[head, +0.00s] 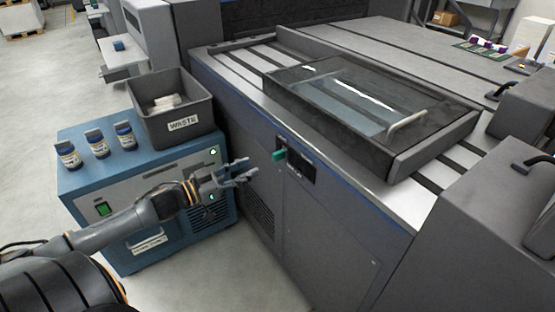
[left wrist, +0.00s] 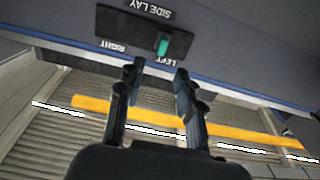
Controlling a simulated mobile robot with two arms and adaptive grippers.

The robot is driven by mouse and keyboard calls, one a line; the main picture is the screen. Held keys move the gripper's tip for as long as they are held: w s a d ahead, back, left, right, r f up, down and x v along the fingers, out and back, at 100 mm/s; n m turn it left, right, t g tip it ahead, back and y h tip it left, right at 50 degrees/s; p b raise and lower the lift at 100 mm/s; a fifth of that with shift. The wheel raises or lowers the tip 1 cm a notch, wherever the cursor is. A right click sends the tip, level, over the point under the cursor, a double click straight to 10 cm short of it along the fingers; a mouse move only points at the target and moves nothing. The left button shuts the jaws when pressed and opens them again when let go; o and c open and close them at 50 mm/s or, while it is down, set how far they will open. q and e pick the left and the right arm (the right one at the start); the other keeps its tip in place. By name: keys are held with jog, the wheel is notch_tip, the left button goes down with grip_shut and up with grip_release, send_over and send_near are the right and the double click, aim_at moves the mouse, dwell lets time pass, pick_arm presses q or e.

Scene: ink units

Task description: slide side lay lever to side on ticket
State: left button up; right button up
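The side lay lever is a small green knob (head: 279,154) on a black panel (head: 301,163) on the grey machine's front. In the left wrist view the lever (left wrist: 162,44) shows upside down with the panel (left wrist: 125,30) marked SIDE LAY, LEFT and RIGHT. The lever stands at the LEFT end. My left gripper (head: 249,169) is open and empty, a little left of the lever in the head view. In the left wrist view its fingertips (left wrist: 158,72) are apart, just short of the lever, not visibly touching it. I cannot make out a ticket. My right gripper is out of view.
A blue cabinet (head: 78,185) stands left of the machine, bearing a grey WASTE bin (head: 188,103) and 3 small jars (head: 96,143). A clear-lidded frame (head: 345,105) with a handle lies on the machine top. The space right before the panel looks clear.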

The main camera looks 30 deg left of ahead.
aim_at(273, 157)
pick_arm(q)
jog(key=b+x, duration=0.1)
jog(key=x, duration=0.8)
jog(key=shift+w+a+f+b, duration=0.1)
jog(key=shift+w+b, duration=0.1)
jog(key=shift+b, duration=0.2)
jog(key=shift+x, duration=0.85)
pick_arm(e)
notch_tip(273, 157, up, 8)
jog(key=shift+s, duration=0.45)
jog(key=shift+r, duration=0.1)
pick_arm(q)
grip_shut()
